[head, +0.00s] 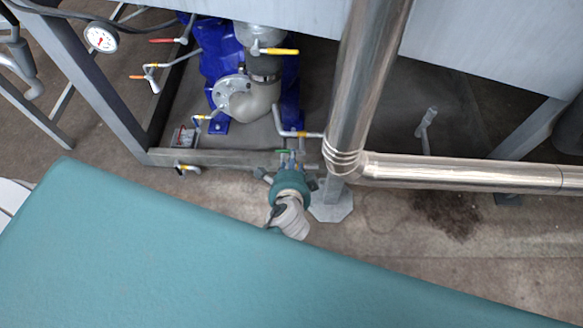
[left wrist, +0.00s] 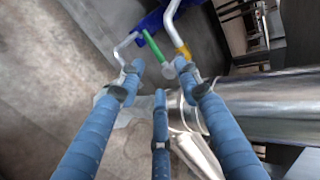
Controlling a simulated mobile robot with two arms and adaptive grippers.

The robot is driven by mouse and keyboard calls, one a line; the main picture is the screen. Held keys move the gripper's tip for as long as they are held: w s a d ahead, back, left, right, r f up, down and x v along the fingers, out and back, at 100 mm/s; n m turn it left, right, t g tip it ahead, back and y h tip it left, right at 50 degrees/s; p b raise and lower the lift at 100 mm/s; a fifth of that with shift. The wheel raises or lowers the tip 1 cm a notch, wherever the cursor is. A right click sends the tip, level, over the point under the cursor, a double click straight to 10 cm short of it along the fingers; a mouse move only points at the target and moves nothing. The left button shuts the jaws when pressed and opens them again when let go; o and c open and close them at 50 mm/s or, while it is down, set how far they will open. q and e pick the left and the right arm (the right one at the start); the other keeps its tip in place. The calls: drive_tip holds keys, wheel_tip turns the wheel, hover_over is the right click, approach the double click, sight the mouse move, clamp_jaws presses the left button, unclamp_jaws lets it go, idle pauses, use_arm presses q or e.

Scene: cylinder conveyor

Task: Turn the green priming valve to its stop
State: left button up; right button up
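The green priming valve handle (head: 283,152) shows as a small green bar at the low front pipework in the head view. In the left wrist view the handle (left wrist: 154,46) is a slanted green bar beside a pale round fitting. My left gripper (head: 289,174) is right in front of the valve in the head view. In the left wrist view its blue fingers (left wrist: 162,78) are spread apart, with the handle just beyond the tips and roughly between them. I cannot tell whether any finger touches it. My right gripper is not in view.
A shiny metal pipe (head: 450,172) runs close on the right. Yellow-handled (head: 282,51), red-handled (head: 163,40) and orange-handled (head: 137,77) valves, a blue pump (head: 213,55) and a gauge (head: 101,37) are behind. A grey frame beam (head: 220,158) lies left of the valve.

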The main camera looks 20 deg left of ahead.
use_arm(q)
drive_tip(key=shift+v, duration=1.95)
